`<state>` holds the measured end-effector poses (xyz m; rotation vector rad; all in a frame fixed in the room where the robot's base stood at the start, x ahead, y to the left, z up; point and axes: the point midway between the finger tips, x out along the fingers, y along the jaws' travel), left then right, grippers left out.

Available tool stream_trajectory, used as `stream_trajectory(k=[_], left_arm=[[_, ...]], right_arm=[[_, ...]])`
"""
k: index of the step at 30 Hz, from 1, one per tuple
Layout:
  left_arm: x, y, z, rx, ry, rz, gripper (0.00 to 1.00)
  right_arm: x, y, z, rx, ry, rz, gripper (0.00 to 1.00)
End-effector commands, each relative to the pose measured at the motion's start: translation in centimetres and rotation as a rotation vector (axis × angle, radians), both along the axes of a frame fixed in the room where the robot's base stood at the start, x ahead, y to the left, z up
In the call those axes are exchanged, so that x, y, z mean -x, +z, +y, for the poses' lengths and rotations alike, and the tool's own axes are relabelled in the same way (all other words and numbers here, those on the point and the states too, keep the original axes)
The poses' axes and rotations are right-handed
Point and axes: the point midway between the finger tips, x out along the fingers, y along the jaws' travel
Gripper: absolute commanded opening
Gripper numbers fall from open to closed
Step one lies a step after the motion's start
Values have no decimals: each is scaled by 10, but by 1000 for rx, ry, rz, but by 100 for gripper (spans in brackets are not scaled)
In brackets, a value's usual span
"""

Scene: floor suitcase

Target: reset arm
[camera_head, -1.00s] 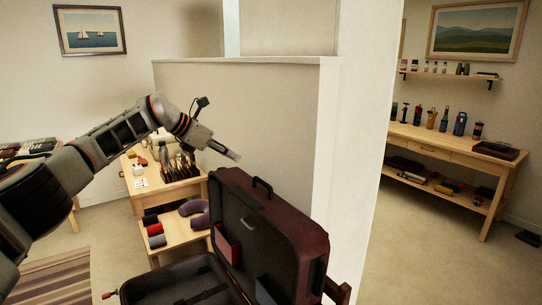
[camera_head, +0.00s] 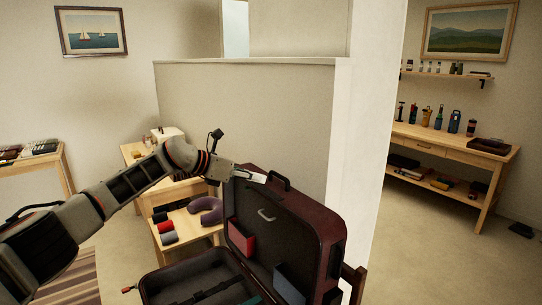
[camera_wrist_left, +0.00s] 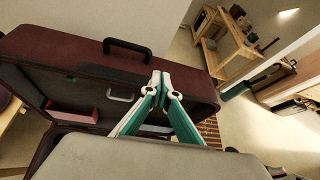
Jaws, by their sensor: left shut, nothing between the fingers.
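My left arm (camera_head: 125,190) comes in from the left in the head view. Its gripper (camera_head: 262,178) is shut and empty, by the top left edge of the raised suitcase lid. In the left wrist view the fingers (camera_wrist_left: 160,78) meet at the tips in front of the lid. The open suitcase (camera_head: 318,225) is dark red with a dark lining, its lid upright and its lower shell (camera_head: 160,286) lying at the bottom of the frame. The lid's handle (camera_wrist_left: 128,46) shows left of the fingertips in the wrist view. My right gripper is not in view.
A low wooden table behind the arm holds a purple neck pillow (camera_head: 206,208) and rolled items (camera_head: 167,228). A partition wall (camera_head: 245,115) stands behind the suitcase. A long wooden bench (camera_head: 455,153) with bottles is at the right, with open floor before it.

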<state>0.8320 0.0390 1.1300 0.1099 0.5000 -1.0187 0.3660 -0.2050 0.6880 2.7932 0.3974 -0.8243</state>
Motion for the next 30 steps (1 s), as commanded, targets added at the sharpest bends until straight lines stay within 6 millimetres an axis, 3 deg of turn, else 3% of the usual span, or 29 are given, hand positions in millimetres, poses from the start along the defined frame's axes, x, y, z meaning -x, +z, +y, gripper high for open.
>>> stream_trajectory(k=[3, 7, 10, 14, 20, 26, 30], left_arm=[[18, -25, -42, 153, 4, 27, 0], [44, -41, -83, 377, 49, 78, 0], [62, -46, -99, 567, 118, 135, 0], [80, -51, -97, 807, 247, 227, 0], [102, -72, -52, 1144, 518, 391, 0], [134, -120, 30, 1423, 862, 560, 0], [173, -167, 96, 1574, 1134, 665, 0]], right_arm=[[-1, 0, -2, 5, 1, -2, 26], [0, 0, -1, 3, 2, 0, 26], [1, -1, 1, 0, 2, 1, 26], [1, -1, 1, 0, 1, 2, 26], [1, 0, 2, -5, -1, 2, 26], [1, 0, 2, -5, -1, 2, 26], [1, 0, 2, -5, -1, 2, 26]])
